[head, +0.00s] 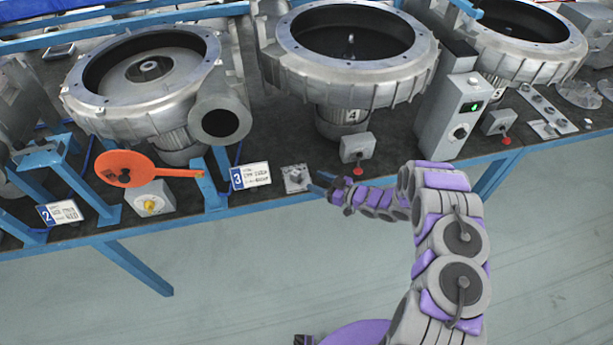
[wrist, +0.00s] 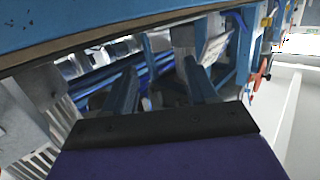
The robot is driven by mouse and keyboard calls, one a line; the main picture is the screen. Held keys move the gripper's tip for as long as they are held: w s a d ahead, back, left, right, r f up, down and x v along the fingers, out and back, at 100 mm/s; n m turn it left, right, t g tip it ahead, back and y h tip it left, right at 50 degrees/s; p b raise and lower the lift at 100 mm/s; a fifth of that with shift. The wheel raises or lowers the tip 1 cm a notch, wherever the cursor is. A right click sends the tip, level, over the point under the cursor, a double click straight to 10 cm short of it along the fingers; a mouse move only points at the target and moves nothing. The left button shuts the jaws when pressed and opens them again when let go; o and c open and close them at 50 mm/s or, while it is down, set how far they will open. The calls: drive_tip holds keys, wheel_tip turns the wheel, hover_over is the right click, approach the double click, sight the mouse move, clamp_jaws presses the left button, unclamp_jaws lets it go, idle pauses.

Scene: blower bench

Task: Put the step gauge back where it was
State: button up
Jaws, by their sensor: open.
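A small silver metal block (head: 296,178) lies on the dark bench top near its front edge, right of the number 3 card. It may be the step gauge, but it is too small to be sure. My gripper (head: 319,186) is at the bench front, just right of this block and seemingly apart from it. In the wrist view my gripper (wrist: 170,62) shows two separated dark fingers with nothing clearly held between them. No step gauge can be made out in the wrist view.
Large blower housings (head: 352,50) stand along the bench (head: 280,205). An orange paddle-shaped thing (head: 130,168) lies at the left by a box with a yellow knob (head: 150,200). A switch box with a red knob (head: 357,150) is close behind my gripper. The floor (head: 240,270) in front is clear.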

drive_tip(key=shift+v, duration=2.3)
drive_tip(key=w+d+r+h, duration=0.1)
drive_tip(key=d, duration=0.1)
drive_tip(key=w+d+h, duration=0.2)
drive_tip(key=w+d+r+h, duration=0.1)
drive_tip(key=w, duration=0.1)
drive_tip(key=shift+w+d+r+m+t+h, duration=0.15)
drive_tip(key=shift+d+r+m+t+h, duration=0.15)
drive_tip(key=shift+d+r+m+t, duration=0.1)
drive_tip(key=w+d+r+m+h, duration=0.1)
drive_tip(key=d+r+m+h, duration=0.3)
drive_tip(key=d+r+h, duration=0.7)
drive_tip(key=s+d+r+m+g+h, duration=0.2)
drive_tip(key=s+d+r+m+g, duration=0.3)
drive_tip(key=s+r, duration=0.75)
drive_tip(key=s+a+r+g+y, duration=0.1)
drive_tip(key=s+a, duration=0.3)
drive_tip(key=s, duration=0.8)
drive_tip(key=s+a+r+m+g+y, duration=0.1)
drive_tip(key=s+a+r, duration=0.3)
drive_tip(key=s, duration=0.9)
drive_tip(key=s+a+r+m+g+y, duration=0.1)
drive_tip(key=s+a, duration=0.5)
drive_tip(key=s, duration=0.7)
drive_tip(key=r+g, duration=0.1)
drive_tip(key=g, duration=0.1)
drive_tip(key=shift+s+r+g, duration=0.25)
drive_tip(key=shift+g, duration=0.05)
